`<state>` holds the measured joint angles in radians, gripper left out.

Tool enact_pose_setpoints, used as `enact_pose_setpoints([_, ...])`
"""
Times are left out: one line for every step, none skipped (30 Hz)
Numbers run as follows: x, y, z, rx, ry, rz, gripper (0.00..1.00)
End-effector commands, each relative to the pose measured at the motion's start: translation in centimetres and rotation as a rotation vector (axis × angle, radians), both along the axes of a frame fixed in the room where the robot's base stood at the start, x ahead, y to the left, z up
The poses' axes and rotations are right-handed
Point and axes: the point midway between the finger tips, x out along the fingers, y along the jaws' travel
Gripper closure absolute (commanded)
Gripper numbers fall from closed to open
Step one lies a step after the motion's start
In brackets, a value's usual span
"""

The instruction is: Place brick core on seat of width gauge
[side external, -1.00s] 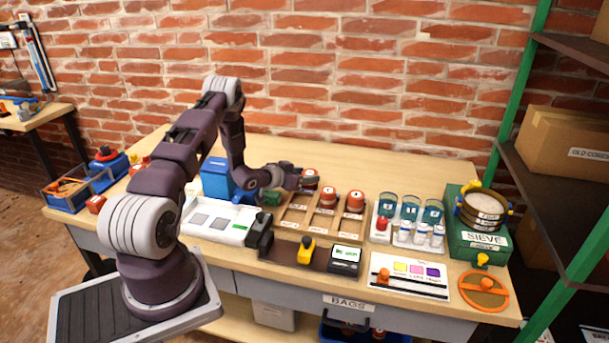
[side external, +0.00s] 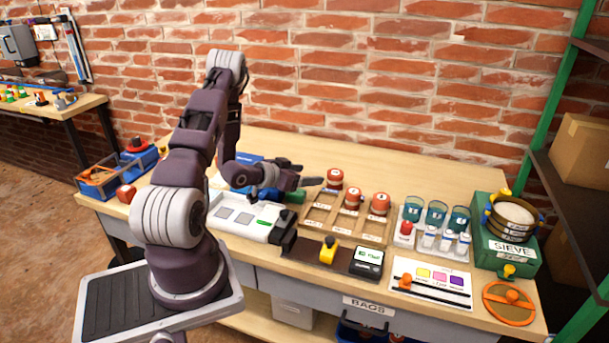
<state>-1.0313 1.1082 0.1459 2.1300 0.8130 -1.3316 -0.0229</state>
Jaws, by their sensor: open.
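Three short reddish cylinders that look like brick cores stand in a row on a wooden rack (side external: 318,228): a left core (side external: 335,178), a middle core (side external: 353,198) and a right core (side external: 380,204). My gripper (side external: 304,176) is open, with its fingers pointing right, just left of the left core. I see nothing held between the fingers. A dark gauge with a yellow slider (side external: 328,250) and a lit display (side external: 368,260) sits at the bench front; it may be the width gauge. Its seat cannot be made out clearly.
A white panel device (side external: 240,217) lies below my gripper. Right of the rack are a stand with blue-green cups (side external: 436,212), a colour card (side external: 432,280) and a green sieve stand (side external: 506,250). The bench behind the rack is clear.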

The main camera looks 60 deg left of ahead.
Motion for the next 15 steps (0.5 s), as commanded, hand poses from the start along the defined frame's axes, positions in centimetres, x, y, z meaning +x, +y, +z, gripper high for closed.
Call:
enact_pose_setpoints([-0.1,-0.1,0.3,0.004,0.004,-0.001,0.30])
enact_pose_setpoints([0.1,-0.2,0.8,0.012,0.013,-0.004,0.30])
enact_pose_setpoints([0.7,-0.3,1.6,0.029,0.036,-0.010,0.30])
enact_pose_setpoints([1.4,-0.5,2.6,0.047,0.061,-0.015,0.30])
enact_pose_setpoints([2.2,-0.9,3.7,0.067,0.091,-0.021,0.30])
enact_pose_setpoints([3.2,-1.6,5.7,0.097,0.138,-0.023,0.30])
enact_pose_setpoints([3.9,-2.3,7.3,0.118,0.175,-0.023,0.30])
enact_pose_setpoints([4.5,-3.3,9.1,0.135,0.211,-0.020,0.30])
enact_pose_setpoints([4.9,-4.9,11.4,0.154,0.254,-0.015,0.30])
enact_pose_setpoints([5.0,-6.3,13.2,0.161,0.284,-0.011,0.30])
enact_pose_setpoints([4.8,-7.9,15.0,0.164,0.313,-0.006,0.30])
enact_pose_setpoints([4.2,-10.4,17.3,0.162,0.347,-0.003,0.30])
enact_pose_setpoints([3.4,-12.4,18.9,0.155,0.372,-0.002,0.30])
enact_pose_setpoints([2.4,-14.6,20.4,0.142,0.394,-0.005,0.30])
enact_pose_setpoints([0.5,-17.7,22.1,0.119,0.426,-0.015,0.30])
